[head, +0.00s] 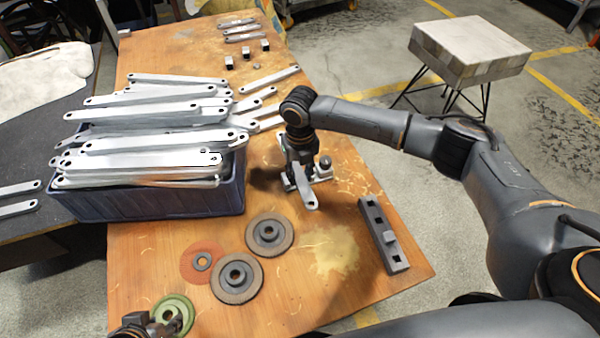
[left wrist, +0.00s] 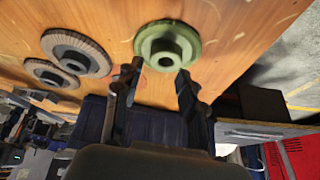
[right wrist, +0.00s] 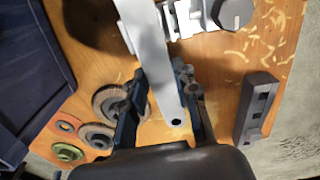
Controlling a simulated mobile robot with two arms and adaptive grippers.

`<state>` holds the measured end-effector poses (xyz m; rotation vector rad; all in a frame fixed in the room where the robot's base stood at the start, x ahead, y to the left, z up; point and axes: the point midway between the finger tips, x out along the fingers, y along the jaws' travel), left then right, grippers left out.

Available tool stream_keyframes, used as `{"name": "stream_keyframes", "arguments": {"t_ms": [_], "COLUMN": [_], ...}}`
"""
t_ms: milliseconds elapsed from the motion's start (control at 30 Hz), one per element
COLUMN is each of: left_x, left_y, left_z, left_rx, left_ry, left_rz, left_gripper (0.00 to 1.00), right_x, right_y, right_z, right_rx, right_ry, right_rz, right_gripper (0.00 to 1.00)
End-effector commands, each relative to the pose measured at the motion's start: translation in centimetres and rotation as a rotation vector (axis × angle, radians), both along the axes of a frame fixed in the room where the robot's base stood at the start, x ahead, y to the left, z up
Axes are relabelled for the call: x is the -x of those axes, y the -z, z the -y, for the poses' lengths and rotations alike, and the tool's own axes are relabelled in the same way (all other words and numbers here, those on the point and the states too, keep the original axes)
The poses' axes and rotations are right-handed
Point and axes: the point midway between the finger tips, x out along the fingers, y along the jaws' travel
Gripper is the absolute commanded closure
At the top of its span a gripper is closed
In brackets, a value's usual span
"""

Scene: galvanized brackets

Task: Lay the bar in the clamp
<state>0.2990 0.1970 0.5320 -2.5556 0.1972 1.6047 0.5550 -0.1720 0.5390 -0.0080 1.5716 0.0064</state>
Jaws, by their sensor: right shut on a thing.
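My right gripper (head: 303,165) is shut on a flat grey metal bar. The bar's holed near end (head: 310,200) sticks out below the fingers in the head view. In the right wrist view the bar (right wrist: 158,60) runs between the fingers (right wrist: 162,95) and up past the top edge. The clamp (head: 322,172), pale metal with a round knob, stands right by the gripper and is partly hidden by it. In the right wrist view the clamp (right wrist: 190,20) shows behind the bar; I cannot tell whether they touch. My left gripper (left wrist: 155,82) is open and empty; it also shows in the head view (head: 145,326).
A blue crate (head: 160,203) heaped with bars stands at the left of the wooden table. Grinding discs (head: 269,234) and a green disc (head: 173,311) lie at the front. A dark slotted block (head: 383,235) lies at the right. Small blocks (head: 246,53) and bars lie at the back.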

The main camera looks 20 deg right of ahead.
Motion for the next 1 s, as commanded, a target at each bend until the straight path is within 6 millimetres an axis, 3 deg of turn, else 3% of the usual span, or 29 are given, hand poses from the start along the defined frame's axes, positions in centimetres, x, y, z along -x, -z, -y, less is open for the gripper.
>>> {"name": "stream_keyframes", "arguments": {"t_ms": [1000], "left_x": [-6.4], "left_y": [-2.8], "left_z": [2.1], "left_rx": [0.071], "left_ry": [0.026], "left_rz": [0.332], "left_gripper": [0.60], "right_x": [-0.1], "right_y": [1.1], "right_z": [0.0], "right_rx": [0.000], "right_ry": [0.000], "right_rz": [0.003], "right_gripper": [1.00]}}
